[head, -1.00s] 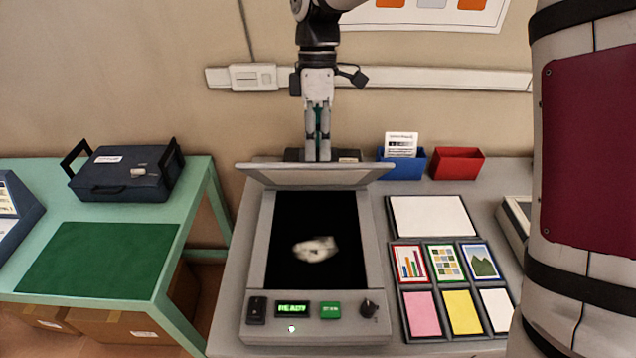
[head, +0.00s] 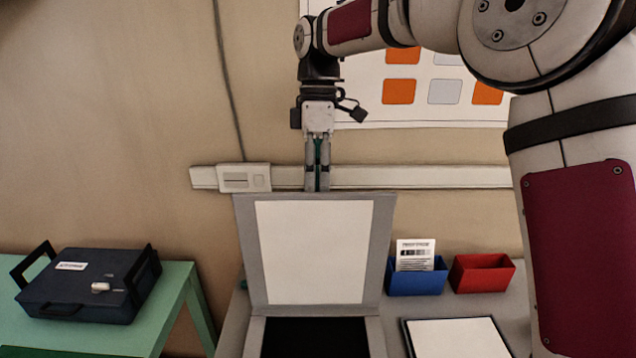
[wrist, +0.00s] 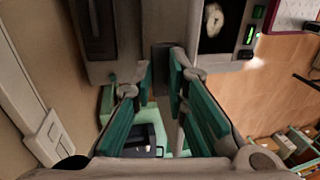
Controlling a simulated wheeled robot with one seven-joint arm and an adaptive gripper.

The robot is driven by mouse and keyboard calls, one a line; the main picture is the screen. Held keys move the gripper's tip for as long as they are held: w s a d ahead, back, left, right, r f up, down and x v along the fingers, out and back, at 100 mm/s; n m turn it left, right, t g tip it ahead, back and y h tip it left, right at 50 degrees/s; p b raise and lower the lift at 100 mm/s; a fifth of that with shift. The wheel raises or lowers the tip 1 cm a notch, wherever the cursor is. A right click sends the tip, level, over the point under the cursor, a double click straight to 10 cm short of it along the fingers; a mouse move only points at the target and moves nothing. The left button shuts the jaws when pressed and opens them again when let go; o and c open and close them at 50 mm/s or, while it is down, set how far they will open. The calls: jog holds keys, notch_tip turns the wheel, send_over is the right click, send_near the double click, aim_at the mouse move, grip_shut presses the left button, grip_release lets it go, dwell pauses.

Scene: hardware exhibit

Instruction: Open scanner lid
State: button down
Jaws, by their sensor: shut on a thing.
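The scanner lid (head: 312,252) stands raised, its white underside facing the head camera and its grey frame around it. In the wrist view, the fingers (wrist: 163,80) close around a dark grey part at the lid's edge. The scanner's black glass (head: 315,338) shows below the lid, cut off by the picture's bottom edge. The wrist view shows a pale object (wrist: 214,19) on the glass and the lit green display (wrist: 258,12).
A blue bin (head: 418,281) with a card and a red bin (head: 482,274) stand right of the lid. A white framed panel (head: 455,339) lies in front of them. A dark case (head: 88,287) sits on the green table at left. A wall rail (head: 420,177) runs behind.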

aim_at(318, 190)
jog(key=f, duration=0.3)
jog(key=shift+w+d+f+g, duration=0.2)
jog(key=shift+w+g, duration=0.05)
jog(key=shift+g, duration=0.05)
jog(key=c, duration=1.7)
grip_release()
jog(key=o, duration=0.6)
jog(key=shift+w+a+f, duration=0.1)
jog(key=shift+w+f, duration=0.05)
jog(key=shift+f, duration=0.05)
jog(key=c, duration=0.4)
jog(key=shift+r, duration=0.2)
jog(key=shift+c, duration=1.1)
jog(key=shift+r, duration=0.15)
